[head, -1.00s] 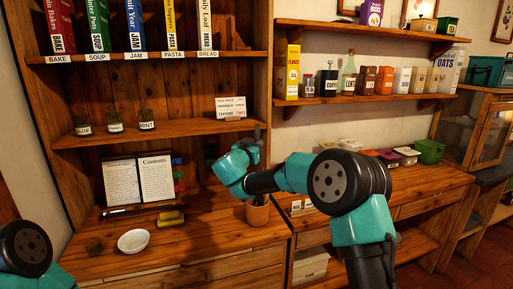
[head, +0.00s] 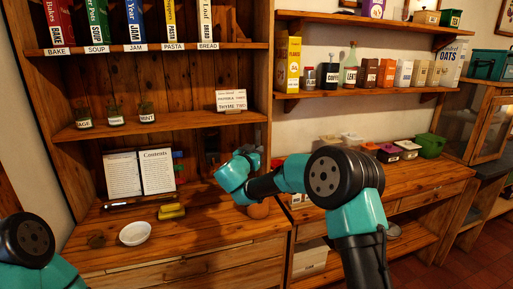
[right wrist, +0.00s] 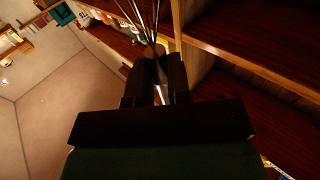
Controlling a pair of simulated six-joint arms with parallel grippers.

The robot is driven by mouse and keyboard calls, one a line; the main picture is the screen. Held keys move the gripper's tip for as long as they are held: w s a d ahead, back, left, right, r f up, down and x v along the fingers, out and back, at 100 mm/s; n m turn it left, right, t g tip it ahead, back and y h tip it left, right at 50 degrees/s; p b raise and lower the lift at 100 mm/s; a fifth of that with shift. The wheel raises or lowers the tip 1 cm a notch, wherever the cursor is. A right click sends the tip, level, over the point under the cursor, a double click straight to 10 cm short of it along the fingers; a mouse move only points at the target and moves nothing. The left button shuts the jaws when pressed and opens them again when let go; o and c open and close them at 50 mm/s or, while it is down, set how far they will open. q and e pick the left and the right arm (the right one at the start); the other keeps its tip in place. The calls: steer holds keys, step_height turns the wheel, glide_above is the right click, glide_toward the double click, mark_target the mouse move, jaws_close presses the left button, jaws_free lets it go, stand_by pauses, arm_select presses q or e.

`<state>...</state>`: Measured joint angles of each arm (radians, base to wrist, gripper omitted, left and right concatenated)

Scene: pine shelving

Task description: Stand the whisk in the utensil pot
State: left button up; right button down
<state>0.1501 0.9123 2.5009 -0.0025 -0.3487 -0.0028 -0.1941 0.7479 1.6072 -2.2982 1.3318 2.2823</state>
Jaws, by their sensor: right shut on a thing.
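The whisk (right wrist: 150,18) shows in the right wrist view as thin wires fanning up past the top edge. My right gripper (right wrist: 157,65) is shut on it, with the fingers on either side of its lower part. In the head view my right wrist hides the fingers and the whisk. The utensil pot (head: 258,211), small and orange-brown, stands on the counter near its right end. My right wrist is just above and left of it, and covers part of it; its contents cannot be made out. My left gripper is out of view; only part of that arm shows at lower left.
A white bowl (head: 135,233), a yellow item (head: 171,211) and an open book (head: 140,174) are on the counter left of the pot. A shelf with small herb pots (head: 115,117) and a recipe card (head: 231,100) lies above. The counter's front middle is clear.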

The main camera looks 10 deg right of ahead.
steer(key=shift+f, duration=5.8)
steer(key=c, duration=1)
jaws_free()
steer(key=shift+s+a, duration=0.1)
steer(key=v, duration=1.7)
steer(key=shift+s, duration=0.1)
